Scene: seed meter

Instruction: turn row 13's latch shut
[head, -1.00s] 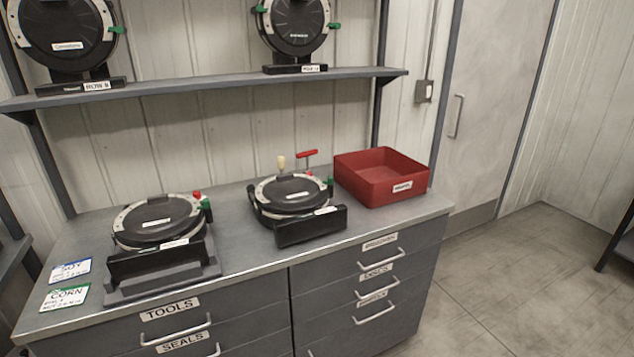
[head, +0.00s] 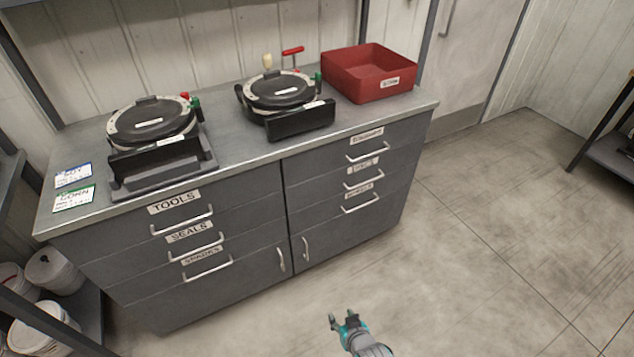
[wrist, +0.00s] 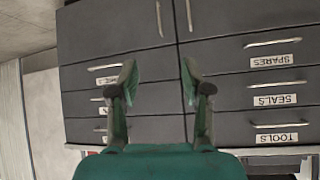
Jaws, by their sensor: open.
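Two black round seed meters lie on the workbench top in the head view. The left meter (head: 151,121) sits on a grey stand and has red and green parts at its right edge. The right meter (head: 281,91) has a green latch-like part (head: 317,78) at its right edge. I cannot read which of them is row 13. My gripper (head: 341,318) is open and empty, low in front of the cabinet and well away from both meters. In the wrist view its two fingers (wrist: 158,80) are spread before the drawer fronts.
The cabinet (head: 240,200) has several labelled drawers with protruding handles. A red bin (head: 368,84) stands at the bench's right end. A red-handled tool (head: 292,51) is behind the right meter. Two cards (head: 73,187) lie at the left. The floor (head: 450,260) at right is clear.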

